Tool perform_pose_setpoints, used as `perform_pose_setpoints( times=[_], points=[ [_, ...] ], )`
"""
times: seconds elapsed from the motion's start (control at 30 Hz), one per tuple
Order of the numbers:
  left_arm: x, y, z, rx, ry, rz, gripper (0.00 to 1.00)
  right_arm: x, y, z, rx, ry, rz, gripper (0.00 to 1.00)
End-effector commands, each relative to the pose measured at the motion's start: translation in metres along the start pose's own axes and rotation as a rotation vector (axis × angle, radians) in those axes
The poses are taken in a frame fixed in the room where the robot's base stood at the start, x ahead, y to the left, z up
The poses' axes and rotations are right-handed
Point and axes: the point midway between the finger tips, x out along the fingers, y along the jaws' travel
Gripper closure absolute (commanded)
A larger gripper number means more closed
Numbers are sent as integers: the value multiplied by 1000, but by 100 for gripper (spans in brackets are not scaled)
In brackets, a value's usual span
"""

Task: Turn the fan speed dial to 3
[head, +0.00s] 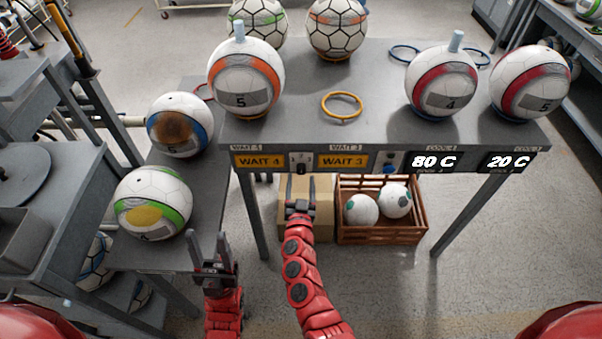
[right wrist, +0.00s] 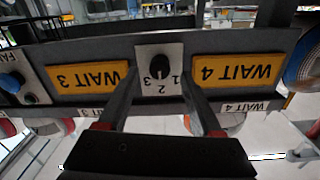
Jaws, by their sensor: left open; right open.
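A dial (head: 301,162) with a dark knob sits on a light plate on the table's front panel, between the WAIT 4 and WAIT 3 signs. In the right wrist view the black knob (right wrist: 160,67) shows upside down, with 1, 2 and 3 marked around it. I cannot tell which number it points to. My right gripper (head: 299,182) is open in front of the dial, its fingers apart on either side of the knob in the right wrist view (right wrist: 158,78). Contact cannot be told. My left gripper (head: 217,250) is open and empty, low at the left, away from the panel.
A plate with a blue button (head: 388,162) sits right of WAIT 3, near a FAN label (right wrist: 11,58). Balls stand on the grey table (head: 400,122) and the left side bench. A cardboard box (head: 318,215) and a crate (head: 380,236) of balls are below.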

Motion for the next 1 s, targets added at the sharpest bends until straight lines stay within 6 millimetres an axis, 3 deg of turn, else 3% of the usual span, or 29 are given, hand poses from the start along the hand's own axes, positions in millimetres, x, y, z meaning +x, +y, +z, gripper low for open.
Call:
perform_pose_setpoints(
  times=[0.23, 0.6, 0.9, 1.0],
  points=[
    [-1, 0, 0, 0, 0, 0, 50, 27, 0, -1, -1, 3, 0, 33],
    [-1, 0, 0, 0, 0, 0, 50, 31, 1, 0, 0, 2, 2, 33],
    [-1, 0, 0, 0, 0, 0, 50, 31, 1, -1, 0, 2, 2, 87],
    [-1, 0, 0, 0, 0, 0, 50, 30, 1, 0, 0, 2, 2, 100]
  ],
)
